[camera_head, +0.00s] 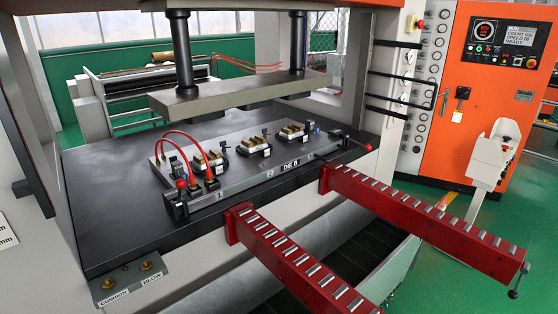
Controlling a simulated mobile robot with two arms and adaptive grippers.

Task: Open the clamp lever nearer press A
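Two clamps with red-knobbed levers hold the ends of a long grey die plate (240,184) on the dark press table. The left clamp (176,207) is at the plate's near-left corner, and its lever knob (181,184) is at the top of the clamp. The right clamp (343,141) is at the right end, and its lever knob (368,147) sticks out to the right. I see no marking for press A. Neither of my grippers is in view.
The upper press plate (240,94) hangs above the die on dark columns. Red hoses (190,136) arch over the die's left end. Two red roller rails (420,213) stick out in front. An orange control cabinet (468,110) stands at right. The table's left part is bare.

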